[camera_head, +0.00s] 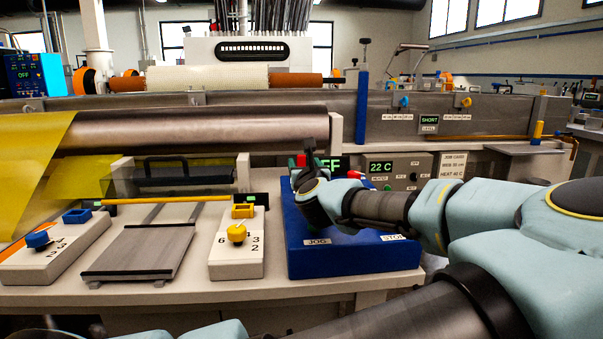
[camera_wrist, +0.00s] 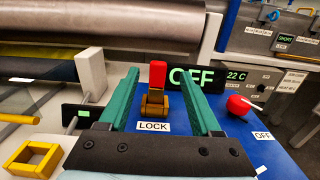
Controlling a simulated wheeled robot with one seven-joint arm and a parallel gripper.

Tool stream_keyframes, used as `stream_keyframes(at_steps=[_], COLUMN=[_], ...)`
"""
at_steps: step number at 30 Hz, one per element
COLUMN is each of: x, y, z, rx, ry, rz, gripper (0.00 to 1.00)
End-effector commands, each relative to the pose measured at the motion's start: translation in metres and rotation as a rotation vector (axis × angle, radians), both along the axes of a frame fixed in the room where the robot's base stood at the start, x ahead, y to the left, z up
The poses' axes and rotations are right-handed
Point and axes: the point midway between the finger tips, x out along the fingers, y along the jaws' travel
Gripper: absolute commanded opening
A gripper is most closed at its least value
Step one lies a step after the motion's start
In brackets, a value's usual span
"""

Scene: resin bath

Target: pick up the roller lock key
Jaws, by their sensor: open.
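The roller lock key, a red upright block (camera_wrist: 158,73), stands in a brown socket (camera_wrist: 153,104) above the LOCK label on the blue control box (camera_head: 345,258). My gripper (camera_wrist: 158,80) is open, with one teal finger on each side of the key. Bare gaps show between the key and both fingers in the wrist view. In the head view my gripper (camera_head: 303,168) is over the back left part of the box, and my wrist hides most of the key there.
A red knob (camera_wrist: 238,105) stands right of my gripper, by an OFF label. A lit OFF display (camera_wrist: 196,77) is behind the key. A pale upright block (camera_wrist: 91,75) is to the left. A large metal roller (camera_head: 190,130) spans behind the bench.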

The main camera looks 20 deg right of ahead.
Motion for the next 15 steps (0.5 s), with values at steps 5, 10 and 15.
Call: stream_keyframes(at_steps=[5,10,15], x=[0.027,0.043,0.044], y=[-0.005,-0.01,-0.011], z=[0.0,0.0,0.0], rx=[-0.003,-0.002,-0.001], ry=[0.002,0.002,0.0], rz=[0.003,0.002,0.0], gripper=[0.65,0.65,0.65])
